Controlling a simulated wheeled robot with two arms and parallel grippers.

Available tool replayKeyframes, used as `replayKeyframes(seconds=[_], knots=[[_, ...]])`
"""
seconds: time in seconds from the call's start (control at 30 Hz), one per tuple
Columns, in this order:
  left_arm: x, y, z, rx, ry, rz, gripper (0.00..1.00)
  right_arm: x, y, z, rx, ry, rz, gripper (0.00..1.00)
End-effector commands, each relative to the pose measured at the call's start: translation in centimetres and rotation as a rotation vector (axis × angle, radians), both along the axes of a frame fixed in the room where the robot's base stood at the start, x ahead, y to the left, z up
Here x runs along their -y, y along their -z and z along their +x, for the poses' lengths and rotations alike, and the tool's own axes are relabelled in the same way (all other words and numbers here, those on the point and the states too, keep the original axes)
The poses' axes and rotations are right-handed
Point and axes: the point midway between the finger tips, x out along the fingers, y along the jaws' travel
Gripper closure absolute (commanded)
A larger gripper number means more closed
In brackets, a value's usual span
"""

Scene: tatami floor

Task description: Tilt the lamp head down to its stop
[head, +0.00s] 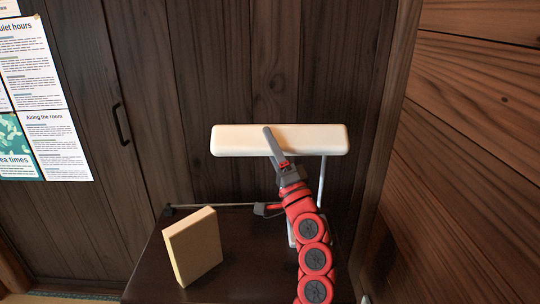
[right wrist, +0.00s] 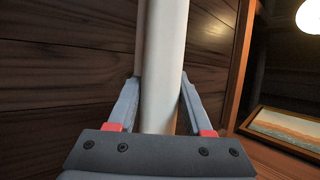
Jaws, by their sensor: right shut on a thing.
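The lamp has a long cream-white head (head: 320,139) lying level across the top of a thin grey post (head: 321,180). It stands on a dark table. My right gripper (head: 273,146) is at the head, left of its middle, with a finger across its front face. In the right wrist view the lamp head (right wrist: 163,65) runs between the two fingers of the right gripper (right wrist: 160,105), which is shut on it. The arm hides part of the post and the lamp's base. My left gripper is not in view.
A pale yellow block (head: 193,246) stands upright on the dark table (head: 245,270), left of my right arm. A thin rod (head: 215,206) lies near the table's back edge. Dark wood doors (head: 190,90) stand behind, and a wooden wall (head: 470,130) is on the right.

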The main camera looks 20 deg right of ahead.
Motion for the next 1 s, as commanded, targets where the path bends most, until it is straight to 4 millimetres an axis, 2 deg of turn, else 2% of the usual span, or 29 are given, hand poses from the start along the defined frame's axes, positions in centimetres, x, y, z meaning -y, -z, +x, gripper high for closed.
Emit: replayKeyframes(seconds=[0.43, 0.47, 0.6, 1.0], knots=[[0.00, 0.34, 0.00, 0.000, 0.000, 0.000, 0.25, -0.10, 0.21, 0.07, 0.003, -0.002, -0.003, 1.00], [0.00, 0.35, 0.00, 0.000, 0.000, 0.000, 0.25, -0.10, 0.21, 0.07, 0.003, -0.002, -0.003, 0.46], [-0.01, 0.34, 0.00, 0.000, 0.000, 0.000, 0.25, -0.07, 0.15, 0.05, 0.004, -0.001, -0.003, 0.21], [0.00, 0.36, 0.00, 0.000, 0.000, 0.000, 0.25, 0.10, 0.44, -0.45, 0.005, 0.000, 0.000, 0.20]])
